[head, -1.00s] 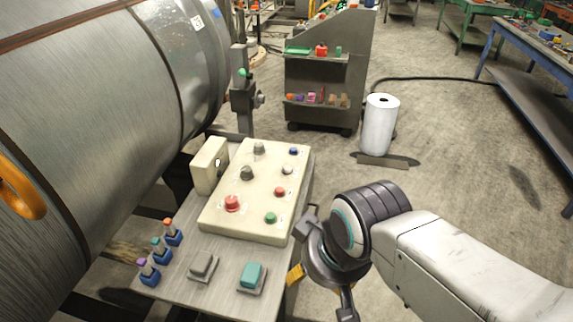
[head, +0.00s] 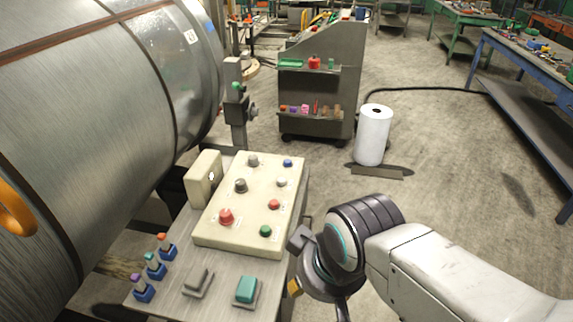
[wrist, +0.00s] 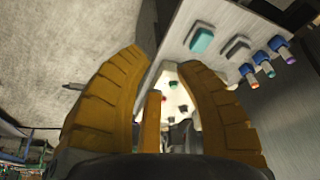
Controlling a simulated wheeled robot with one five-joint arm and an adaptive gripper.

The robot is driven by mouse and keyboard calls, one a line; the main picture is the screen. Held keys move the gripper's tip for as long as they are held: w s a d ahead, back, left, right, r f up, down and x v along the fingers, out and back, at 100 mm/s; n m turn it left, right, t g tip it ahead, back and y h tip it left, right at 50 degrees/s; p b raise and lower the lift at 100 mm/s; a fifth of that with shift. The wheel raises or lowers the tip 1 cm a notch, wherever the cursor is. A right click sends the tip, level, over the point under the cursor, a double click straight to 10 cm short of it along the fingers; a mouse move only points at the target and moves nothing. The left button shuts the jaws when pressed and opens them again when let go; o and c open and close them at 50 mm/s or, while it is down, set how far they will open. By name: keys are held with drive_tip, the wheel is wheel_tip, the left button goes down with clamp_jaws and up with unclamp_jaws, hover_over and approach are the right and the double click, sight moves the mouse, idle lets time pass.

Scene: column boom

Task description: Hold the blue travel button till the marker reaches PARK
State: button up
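The blue button (head: 287,163) is a small round cap at the far right corner of the cream control panel (head: 216,238). My gripper (wrist: 165,62) shows in the wrist view with its yellow fingers spread and nothing between them. In the head view it hangs beside the panel's near right side, apart from the blue button, its fingers partly hidden. The wrist view shows the panel small and partly covered between the fingers. A small cream box (head: 204,178) stands at the panel's left. I cannot make out the marker or a PARK label.
The panel also carries red (head: 226,217), green (head: 265,231), white and grey controls. A teal pedal-like block (head: 246,290) and a grey one lie in front. A large metal drum (head: 90,120) fills the left. Open floor (head: 450,180) lies to the right, beyond a white roll (head: 373,138).

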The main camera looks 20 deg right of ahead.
clamp_jaws()
drive_tip(key=c, duration=0.5)
unclamp_jaws()
drive_tip(key=shift+c, duration=0.2)
